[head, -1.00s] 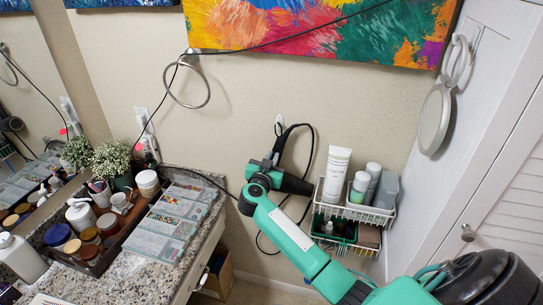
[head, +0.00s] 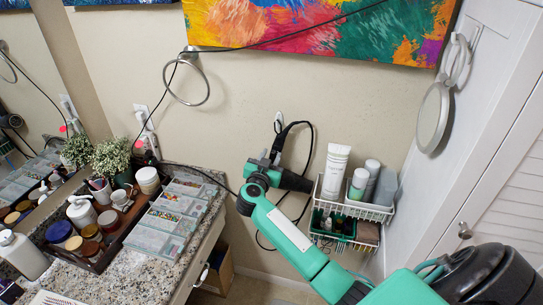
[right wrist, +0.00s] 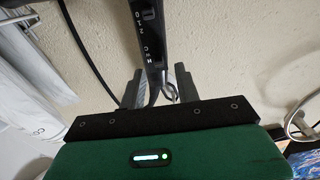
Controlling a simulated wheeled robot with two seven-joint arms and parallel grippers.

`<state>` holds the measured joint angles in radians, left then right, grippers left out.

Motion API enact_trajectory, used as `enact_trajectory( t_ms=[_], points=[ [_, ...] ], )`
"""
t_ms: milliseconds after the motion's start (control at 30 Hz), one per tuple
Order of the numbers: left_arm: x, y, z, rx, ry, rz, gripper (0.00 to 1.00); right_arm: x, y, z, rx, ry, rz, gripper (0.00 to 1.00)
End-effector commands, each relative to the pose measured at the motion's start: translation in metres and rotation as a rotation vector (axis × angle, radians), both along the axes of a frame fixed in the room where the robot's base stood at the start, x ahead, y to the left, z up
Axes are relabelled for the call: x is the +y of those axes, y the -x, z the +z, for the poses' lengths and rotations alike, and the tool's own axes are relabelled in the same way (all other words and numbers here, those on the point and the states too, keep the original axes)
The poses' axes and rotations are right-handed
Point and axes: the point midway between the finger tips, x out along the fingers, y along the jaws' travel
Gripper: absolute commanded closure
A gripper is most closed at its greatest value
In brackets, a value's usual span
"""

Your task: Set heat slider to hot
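A black handle (right wrist: 153,45) with small white markings and a slider-like switch (right wrist: 149,15) runs down from the top of the right wrist view. A small metal ring shows near its lower end. My right gripper (right wrist: 157,84) has its two grey fingers on either side of the handle, with a narrow gap visible at the right. In the head view my right gripper (head: 267,161) is at the wall beside a black dryer-like body (head: 296,182) and its hanging cord. The slider is too small to make out there. My left gripper is out of view.
A white wire rack (head: 355,212) with a tube and bottles hangs right of the gripper. The granite counter (head: 140,265) at left holds a wooden tray of jars and clear boxes. A towel ring (head: 206,88) is on the wall. A white door stands at right.

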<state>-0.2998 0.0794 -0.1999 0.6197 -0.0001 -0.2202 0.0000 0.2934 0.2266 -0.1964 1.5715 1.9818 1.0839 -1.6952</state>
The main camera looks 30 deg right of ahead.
Motion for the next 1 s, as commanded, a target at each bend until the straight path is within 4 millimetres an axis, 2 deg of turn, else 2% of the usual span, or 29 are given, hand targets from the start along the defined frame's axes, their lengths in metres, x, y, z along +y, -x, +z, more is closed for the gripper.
enact_trajectory(
  t_ms=[300, 500, 700, 1000],
  points=[
    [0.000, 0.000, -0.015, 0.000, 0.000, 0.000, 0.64, 0.055, 0.046, -0.003, 0.000, -0.005, 0.002, 0.67],
    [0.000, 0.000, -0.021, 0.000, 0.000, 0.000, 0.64, 0.082, 0.069, -0.002, 0.000, -0.003, 0.001, 0.67],
    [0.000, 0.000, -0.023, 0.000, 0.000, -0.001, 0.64, 0.094, 0.080, 0.000, -0.001, -0.001, 0.000, 0.67],
    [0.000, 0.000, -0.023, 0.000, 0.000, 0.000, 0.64, 0.095, 0.081, 0.000, 0.000, 0.000, 0.000, 0.67]
  ],
)
